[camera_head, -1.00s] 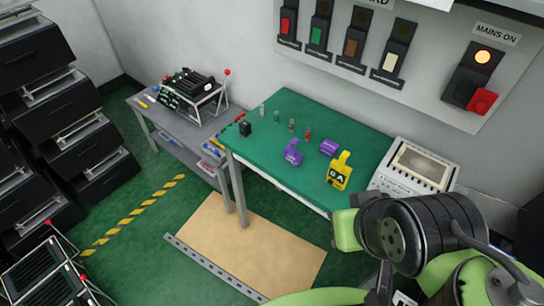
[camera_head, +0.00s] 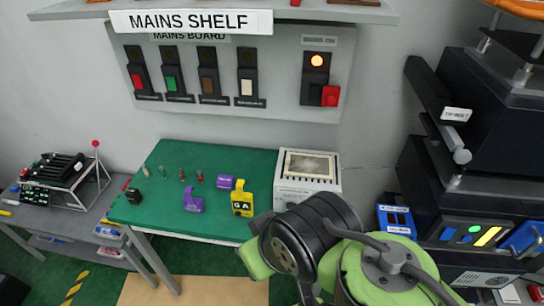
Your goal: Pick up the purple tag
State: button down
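A purple tag (camera_head: 193,199) with an upright tab lies on the green tabletop (camera_head: 160,212), left of the yellow tag (camera_head: 242,200) marked "GA". A second purple piece (camera_head: 225,182), low and block-like, lies just behind and between them. I cannot tell from this view exactly what that piece is. My black and green arm fills the lower middle, in front of the table's right end. My gripper's fingers do not show. Both purple pieces lie free on the table, with nothing touching them from above.
Several small coloured pegs (camera_head: 182,176) and a black block (camera_head: 133,196) stand on the table's left part. A white panelled box (camera_head: 307,180) is at its right end. A grey side table (camera_head: 58,222) stands left. The mains board (camera_head: 225,82) and shelf hang above; black machinery (camera_head: 480,150) is right.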

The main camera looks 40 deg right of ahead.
aim_at(190, 203)
jog(key=z, duration=3.95)
jog(key=u, duration=4)
jog(key=i+j+u, duration=0.2)
jog(key=j+u, duration=0.2)
jog(key=i+j+u, duration=0.2)
jog(key=u, duration=0.2)
jog(key=i+j+u, duration=0.4)
jog(key=k+l, duration=0.05)
jog(key=k, duration=0.05)
